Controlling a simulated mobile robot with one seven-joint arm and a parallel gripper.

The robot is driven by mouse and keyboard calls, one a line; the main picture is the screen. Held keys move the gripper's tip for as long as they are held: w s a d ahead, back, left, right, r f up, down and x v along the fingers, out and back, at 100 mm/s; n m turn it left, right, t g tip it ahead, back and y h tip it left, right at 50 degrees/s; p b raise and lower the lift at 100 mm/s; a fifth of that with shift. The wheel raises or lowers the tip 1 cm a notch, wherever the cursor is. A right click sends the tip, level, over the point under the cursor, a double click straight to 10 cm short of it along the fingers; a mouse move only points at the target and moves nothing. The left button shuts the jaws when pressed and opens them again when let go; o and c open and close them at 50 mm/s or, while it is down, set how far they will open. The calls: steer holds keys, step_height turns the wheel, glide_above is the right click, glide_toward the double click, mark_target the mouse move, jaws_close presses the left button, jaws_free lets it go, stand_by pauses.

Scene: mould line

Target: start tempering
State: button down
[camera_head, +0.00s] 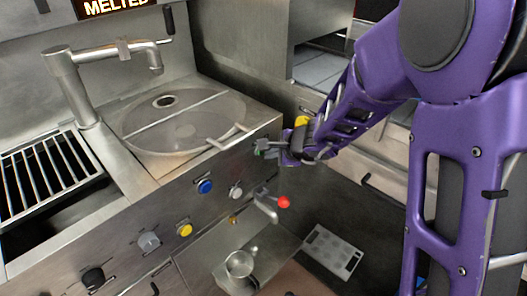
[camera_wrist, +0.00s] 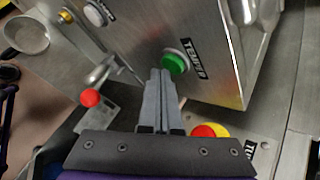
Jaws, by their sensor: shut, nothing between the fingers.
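My gripper (camera_wrist: 159,72) is shut and empty. Its fingertips are just beside the lower left of the green button in the wrist view; I cannot tell whether they touch it. In the head view my gripper (camera_head: 271,151) reaches the panel from the right. A lit display (camera_head: 115,5) at the top reads "MELTED".
A blue button (camera_head: 205,186), a white button (camera_head: 236,192) and a yellow button (camera_head: 185,230) are on the same panel. A lever with a red knob (camera_head: 284,202) sticks out below. A metal jug (camera_head: 240,264) stands beneath. A round covered basin (camera_head: 178,108) is on top.

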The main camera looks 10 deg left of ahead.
stand_by(0.3)
steer(key=shift+w+a, duration=0.25)
steer(key=shift+a, duration=0.15)
steer(key=shift+s+d, duration=0.1)
steer(key=shift+s+d+b, duration=0.15)
steer(key=shift+d+b, duration=0.1)
steer(key=shift+b, duration=0.05)
stand_by(0.3)
steer(key=s+d, duration=0.3)
steer(key=d, duration=0.2)
stand_by(0.3)
steer(key=shift+d, duration=0.15)
stand_by(0.3)
